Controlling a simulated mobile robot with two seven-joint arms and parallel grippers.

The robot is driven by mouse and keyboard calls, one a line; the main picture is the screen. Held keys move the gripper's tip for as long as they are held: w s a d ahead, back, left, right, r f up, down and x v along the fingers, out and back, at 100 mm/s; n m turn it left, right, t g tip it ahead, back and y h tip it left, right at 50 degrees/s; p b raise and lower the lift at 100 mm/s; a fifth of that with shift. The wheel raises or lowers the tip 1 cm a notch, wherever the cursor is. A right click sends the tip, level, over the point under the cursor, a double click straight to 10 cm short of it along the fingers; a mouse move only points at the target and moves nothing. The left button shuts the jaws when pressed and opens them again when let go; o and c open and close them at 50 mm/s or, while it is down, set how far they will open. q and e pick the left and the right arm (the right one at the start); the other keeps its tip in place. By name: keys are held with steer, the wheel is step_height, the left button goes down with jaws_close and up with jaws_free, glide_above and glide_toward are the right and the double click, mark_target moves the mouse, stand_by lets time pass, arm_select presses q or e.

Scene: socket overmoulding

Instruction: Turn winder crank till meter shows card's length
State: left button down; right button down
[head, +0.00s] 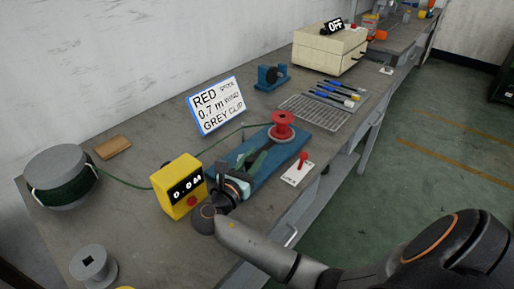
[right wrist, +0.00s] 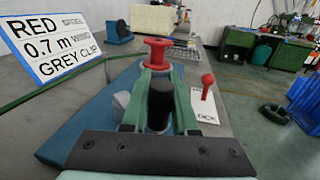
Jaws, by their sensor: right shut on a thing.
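The winder is a blue base (head: 240,158) with a red spool (head: 282,121) on its far end; the spool also shows in the right wrist view (right wrist: 157,50). My right gripper (head: 256,162) reaches over the base, its green fingers pointing toward the spool. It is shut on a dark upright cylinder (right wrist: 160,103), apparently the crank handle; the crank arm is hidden. The yellow meter (head: 180,186) reads 0.0 M. The card (head: 213,105) reads RED, 0.7 m, GREY CLIP, with smaller words. My left gripper is out of view.
A dark green cable (head: 130,184) runs from the grey drum (head: 58,178) by the meter toward the spool. A red lever (head: 303,158) stands on a white plate at the bench's right edge. Pens (head: 330,97), a wire rack (head: 305,110) and a cream box (head: 328,50) lie farther back.

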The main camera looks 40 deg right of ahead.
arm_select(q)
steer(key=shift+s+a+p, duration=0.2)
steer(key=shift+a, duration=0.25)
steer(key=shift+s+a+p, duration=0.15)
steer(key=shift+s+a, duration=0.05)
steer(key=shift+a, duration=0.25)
arm_select(e)
steer(key=shift+a+m+g+h, duration=0.3)
steer(key=shift+m+g, duration=0.3)
steer(key=shift+g, duration=0.3)
steer(key=shift+a+m+g+h, duration=0.25)
steer(key=shift+m+g, duration=0.35)
steer(key=shift+g, duration=0.3)
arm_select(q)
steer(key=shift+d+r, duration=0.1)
arm_select(e)
steer(key=c, duration=0.7)
jaws_free()
